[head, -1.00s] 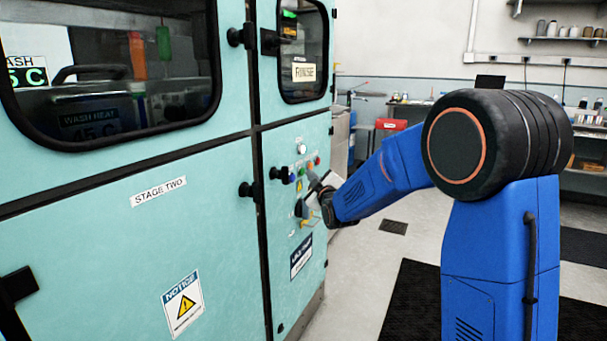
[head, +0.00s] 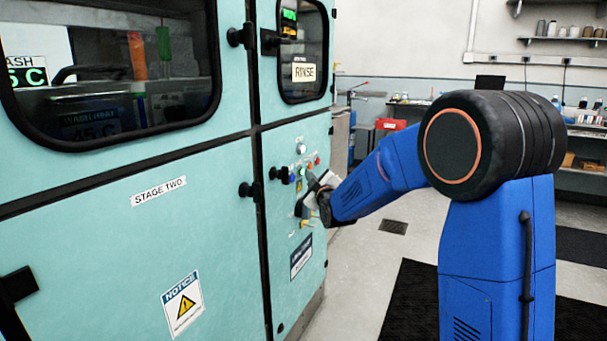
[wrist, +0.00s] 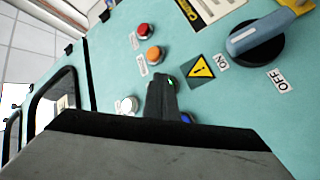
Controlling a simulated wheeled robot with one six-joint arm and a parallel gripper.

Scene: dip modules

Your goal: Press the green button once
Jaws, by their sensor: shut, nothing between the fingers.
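The teal machine's control panel carries a green button (head: 304,172), lit, in the head view. In the wrist view only a small bit of the green button (wrist: 170,82) shows at the tip of my gripper (wrist: 163,82); the fingers hide the rest. My gripper (head: 310,178) is shut and empty, its tip right at the panel beside or over the green button. I cannot tell whether the tip touches it.
A red button (wrist: 144,30), an orange button (wrist: 154,54), a white button (wrist: 127,105) and a blue button (wrist: 186,118) surround the fingertips. A rotary switch (wrist: 256,42) with ON and OFF labels lies at the upper right. A warning label (wrist: 199,70) sits between.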

